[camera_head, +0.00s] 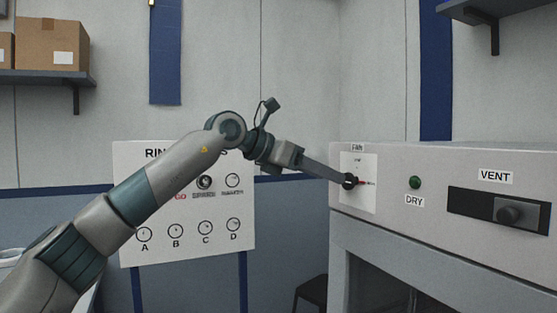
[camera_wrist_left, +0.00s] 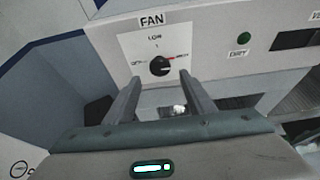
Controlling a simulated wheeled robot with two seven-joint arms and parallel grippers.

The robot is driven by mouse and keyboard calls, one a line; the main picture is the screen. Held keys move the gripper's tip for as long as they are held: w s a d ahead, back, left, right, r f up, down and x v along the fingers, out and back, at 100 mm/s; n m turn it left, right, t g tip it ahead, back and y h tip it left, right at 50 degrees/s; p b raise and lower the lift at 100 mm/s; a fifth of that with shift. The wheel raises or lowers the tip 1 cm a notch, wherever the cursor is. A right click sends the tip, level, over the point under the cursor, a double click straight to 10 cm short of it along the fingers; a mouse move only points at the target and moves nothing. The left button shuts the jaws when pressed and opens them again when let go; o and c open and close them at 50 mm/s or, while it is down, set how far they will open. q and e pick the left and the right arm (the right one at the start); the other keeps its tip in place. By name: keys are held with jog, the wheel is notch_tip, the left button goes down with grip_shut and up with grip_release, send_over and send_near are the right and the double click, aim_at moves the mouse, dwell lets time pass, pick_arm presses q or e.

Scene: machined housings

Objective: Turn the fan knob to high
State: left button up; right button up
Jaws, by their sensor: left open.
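The fan knob (camera_head: 350,182) is a round black knob on a white plate (camera_head: 358,199) marked FAN, on the front of the grey housing at right. In the left wrist view the knob (camera_wrist_left: 160,66) has LOW above it, a blurred label at its left and a reddish label at its right. A red mark shows at the knob's right side; I cannot tell whether it is the pointer. My left gripper (camera_head: 340,178) reaches the plate from the left. Its fingers (camera_wrist_left: 160,77) are open, with the knob just beyond and between the tips. Contact cannot be told.
Right of the plate are a green DRY button (camera_head: 415,182) and a VENT slot (camera_head: 470,207) with a dark knob. A white panel (camera_head: 126,185) with several dials stands behind my left arm. A dark stool (camera_head: 312,290) is below. A shelf with boxes (camera_head: 52,46) hangs at upper left.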

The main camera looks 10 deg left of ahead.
pick_arm(q)
jog(key=b+v, duration=0.2)
jog(key=v, duration=1)
jog(key=shift+s, duration=0.2)
pick_arm(e)
jog(key=shift+s+d+f+g, duration=0.35)
jog(key=shift+s+d+g, duration=0.1)
jog(key=shift+s+d, duration=0.15)
jog(key=shift+s+d+f+g, duration=0.35)
jog(key=shift+s+d+g, duration=0.1)
jog(key=shift+s+d, duration=0.15)
pick_arm(q)
jog(key=shift+a+f, duration=0.1)
jog(key=shift+f, duration=0.05)
pick_arm(e)
jog(key=shift+w, duration=0.1)
